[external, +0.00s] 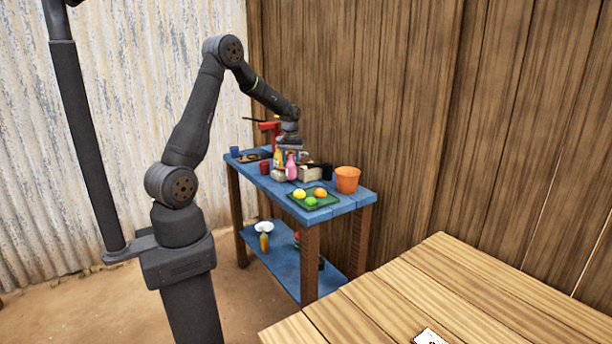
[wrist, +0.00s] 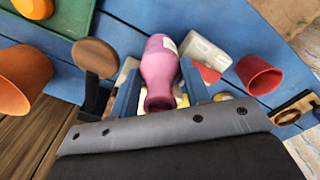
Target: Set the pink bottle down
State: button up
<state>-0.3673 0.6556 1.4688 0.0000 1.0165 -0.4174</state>
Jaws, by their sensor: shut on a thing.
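The pink bottle (external: 291,169) is at the blue table (external: 352,201), under my gripper (external: 290,152) in the external view. In the wrist view the pink bottle (wrist: 160,62) sits between the two fingers of my gripper (wrist: 160,88), its neck toward the camera. My gripper is shut on it. The bottle looks roughly upright in the external view. I cannot tell whether its base touches the tabletop.
An orange pot (external: 347,179) and a green tray (external: 327,205) with several fruits occupy the near end. A blue cup (external: 235,152) stands at the far end.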

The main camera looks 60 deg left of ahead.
jog(key=shift+f, duration=0.95)
jog(key=o, duration=1.2)
jog(key=shift+f, duration=0.15)
jog(key=shift+c, duration=0.2)
notch_tip(320, 180, up, 12)
jog(key=shift+f, duration=0.2)
jog(key=shift+r, duration=0.35)
jog(key=c, duration=0.4)
